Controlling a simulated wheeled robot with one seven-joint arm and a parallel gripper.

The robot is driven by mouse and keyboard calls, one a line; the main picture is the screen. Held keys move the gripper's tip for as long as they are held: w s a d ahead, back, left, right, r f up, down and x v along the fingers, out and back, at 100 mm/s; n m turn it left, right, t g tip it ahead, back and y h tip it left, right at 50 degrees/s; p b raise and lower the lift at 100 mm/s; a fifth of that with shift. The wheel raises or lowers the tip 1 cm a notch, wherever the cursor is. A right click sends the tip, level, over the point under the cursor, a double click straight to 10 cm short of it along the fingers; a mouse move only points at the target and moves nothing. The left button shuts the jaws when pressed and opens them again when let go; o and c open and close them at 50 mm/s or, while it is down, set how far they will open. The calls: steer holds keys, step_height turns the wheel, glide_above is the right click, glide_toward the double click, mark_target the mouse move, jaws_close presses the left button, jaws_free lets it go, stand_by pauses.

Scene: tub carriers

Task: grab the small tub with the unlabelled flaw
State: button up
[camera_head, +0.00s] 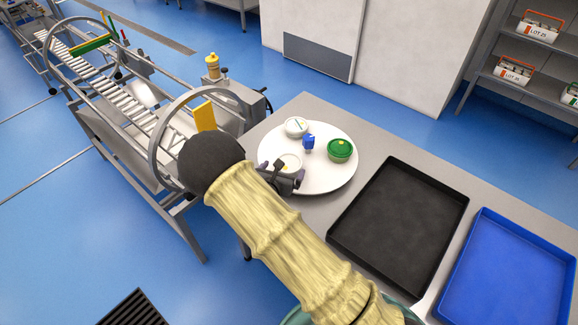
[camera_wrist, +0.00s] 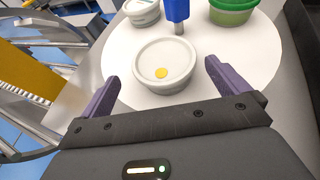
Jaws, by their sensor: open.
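A green tub (camera_head: 340,150) stands to the right, cut off in the wrist view (camera_wrist: 232,10). My gripper (camera_wrist: 160,82) is open and empty, its purple fingers on either side of the near white tub.
The white round board (camera_head: 335,183) lies on a grey table, with a blue upright piece (camera_head: 309,142) among the tubs. A black tray (camera_head: 400,222) and a blue tray (camera_head: 512,270) lie to the right. A metal conveyor frame (camera_head: 170,150) stands close on the left.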

mark_target(288, 164)
steer(key=shift+w+d+p, duration=0.3)
steer(key=shift+w, duration=0.1)
steer(key=p+x, duration=0.1)
steer(key=x, duration=0.2)
steer(key=shift+w+d, duration=0.25)
steer(key=shift+w+f, duration=0.3)
steer(key=shift+w, duration=0.05)
steer(key=shift+s+r, duration=0.1)
steer(key=shift+s, duration=0.2)
steer(key=shift+w, duration=0.15)
steer(key=c, duration=1.1)
steer(key=shift+o, duration=0.2)
steer(key=shift+r, duration=0.15)
